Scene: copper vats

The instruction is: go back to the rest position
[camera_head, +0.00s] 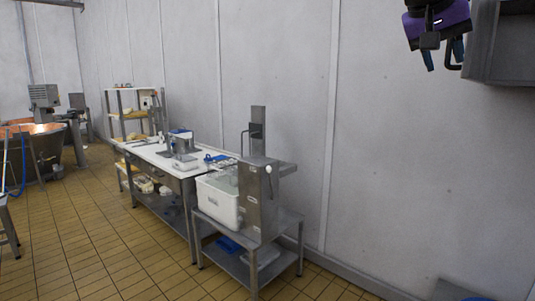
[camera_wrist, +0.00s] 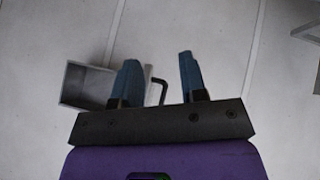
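My gripper (camera_head: 445,55) hangs at the top right of the head view, with its purple body above and blue fingers pointing down. The gripper is open and empty. It is well clear of the table in the head view.
A grey wall box (camera_head: 505,45) is close beside my gripper; it also shows in the wrist view (camera_wrist: 85,85). A steel stand (camera_head: 262,200), a long work table (camera_head: 160,156) and a copper vat (camera_head: 38,150) stand further left. Tiled floor (camera_head: 90,240) is clear at front left.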

